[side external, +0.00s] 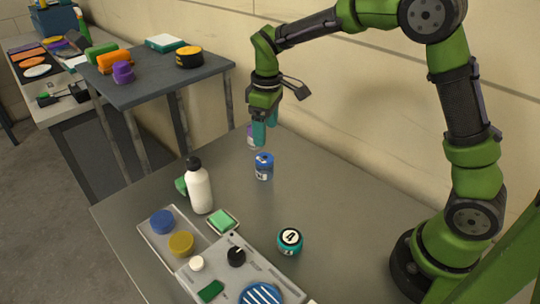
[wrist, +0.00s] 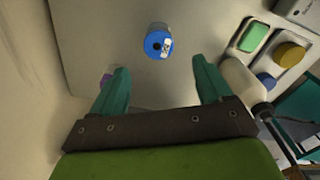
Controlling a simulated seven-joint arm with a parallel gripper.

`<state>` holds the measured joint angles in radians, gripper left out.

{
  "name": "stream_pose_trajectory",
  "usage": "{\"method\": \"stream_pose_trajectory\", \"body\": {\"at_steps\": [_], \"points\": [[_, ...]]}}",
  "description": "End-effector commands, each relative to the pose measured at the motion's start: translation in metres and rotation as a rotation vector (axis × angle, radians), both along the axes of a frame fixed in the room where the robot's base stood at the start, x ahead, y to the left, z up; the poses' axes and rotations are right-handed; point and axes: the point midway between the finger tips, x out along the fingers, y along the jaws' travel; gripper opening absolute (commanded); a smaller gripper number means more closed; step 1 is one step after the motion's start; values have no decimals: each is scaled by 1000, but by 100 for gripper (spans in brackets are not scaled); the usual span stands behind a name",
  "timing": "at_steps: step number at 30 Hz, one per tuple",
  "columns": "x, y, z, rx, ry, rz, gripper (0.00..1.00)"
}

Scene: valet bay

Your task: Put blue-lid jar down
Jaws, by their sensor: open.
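The blue-lid jar (side external: 264,167) stands upright on the grey table, near its back edge by the wall. In the wrist view its round blue lid (wrist: 157,45) shows from above, ahead of the fingertips and between their lines. My gripper (side external: 265,133) is above the table, just above and behind the jar, with teal fingers pointing down. In the wrist view my gripper (wrist: 164,80) is open, its fingers wide apart with nothing between them. The jar looks apart from both fingers.
A purple-lid jar (side external: 251,135) stands behind the fingers, partly hidden. A white bottle (side external: 199,188) with a black cap stands left of the blue-lid jar. In front are a tray (side external: 154,238) with blue and yellow round pieces and a teal jar (side external: 290,241). Table right of the blue-lid jar is clear.

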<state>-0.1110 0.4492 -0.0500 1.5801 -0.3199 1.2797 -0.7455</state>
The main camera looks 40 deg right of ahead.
Motion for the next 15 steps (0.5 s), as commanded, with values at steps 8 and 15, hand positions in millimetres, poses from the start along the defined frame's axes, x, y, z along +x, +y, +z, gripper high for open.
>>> {"method": "stream_pose_trajectory", "body": {"at_steps": [8,15], "points": [[-78,-4,83,125,-204,-281,78],[-162,-4,112,276,-379,-554,78]]}}
